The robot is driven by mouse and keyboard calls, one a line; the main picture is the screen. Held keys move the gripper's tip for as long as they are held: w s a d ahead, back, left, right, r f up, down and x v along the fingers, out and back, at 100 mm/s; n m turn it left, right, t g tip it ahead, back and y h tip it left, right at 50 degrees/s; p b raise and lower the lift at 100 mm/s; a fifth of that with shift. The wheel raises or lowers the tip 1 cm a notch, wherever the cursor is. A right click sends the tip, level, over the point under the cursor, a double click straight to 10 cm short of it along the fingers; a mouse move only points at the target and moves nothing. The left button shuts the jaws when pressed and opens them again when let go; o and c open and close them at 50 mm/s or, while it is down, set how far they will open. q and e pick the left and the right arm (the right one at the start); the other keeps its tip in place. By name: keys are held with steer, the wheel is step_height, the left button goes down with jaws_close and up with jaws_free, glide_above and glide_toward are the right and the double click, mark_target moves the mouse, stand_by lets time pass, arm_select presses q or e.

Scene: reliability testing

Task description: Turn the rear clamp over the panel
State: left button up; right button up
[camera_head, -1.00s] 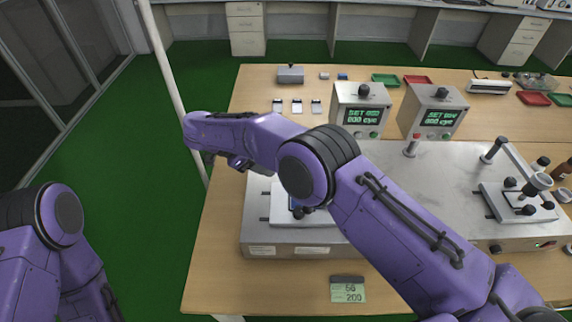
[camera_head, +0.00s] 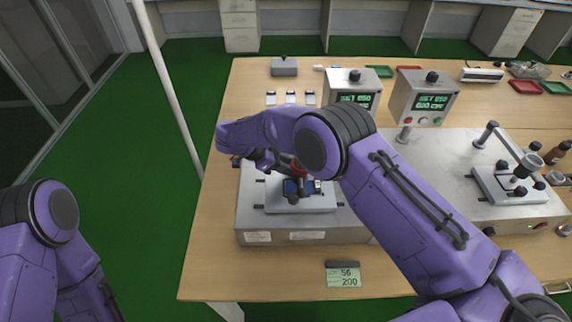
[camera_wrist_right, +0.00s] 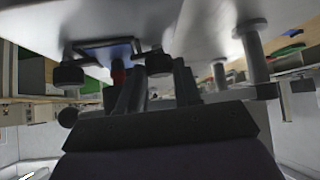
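A test fixture with a light plate (camera_head: 318,203) stands on the left half of the metal bench unit. A small blue panel (camera_head: 291,187) lies on it, and the panel also shows in the right wrist view (camera_wrist_right: 108,48). Black clamp knobs sit at the panel's edge; two show in the right wrist view, left (camera_wrist_right: 68,74) and right (camera_wrist_right: 158,63). A red part (camera_head: 299,165) shows by the panel. My right gripper (camera_head: 266,162) is low over the fixture, partly hidden by my arm; its finger opening and any contact are unclear. My left gripper is out of view.
A second fixture (camera_head: 505,187) with a post and dark knobs stands at the right. Two display boxes (camera_head: 354,91) (camera_head: 421,98) stand behind the unit. Bare wood (camera_head: 225,275) is free at the front left.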

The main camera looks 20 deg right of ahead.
steer(key=shift+a+f+b, duration=0.1)
steer(key=shift+f+b, duration=0.15)
steer(key=shift+b, duration=0.1)
steer(key=m+b, duration=0.1)
steer(key=m+g+b, duration=0.1)
steer(key=g+b, duration=0.1)
steer(key=b, duration=0.1)
steer(key=shift+w+f+m+y, duration=0.25)
steer(key=shift+m+y, duration=0.05)
steer(key=shift+m, duration=0.1)
steer(key=shift+r+m+g+b, duration=0.3)
steer(key=shift+m+g+b, duration=0.25)
steer(key=shift+m, duration=0.25)
steer(key=shift+r, duration=0.1)
steer(key=o, duration=0.8)
steer(key=shift+w, duration=0.1)
steer(key=shift+c, duration=0.2)
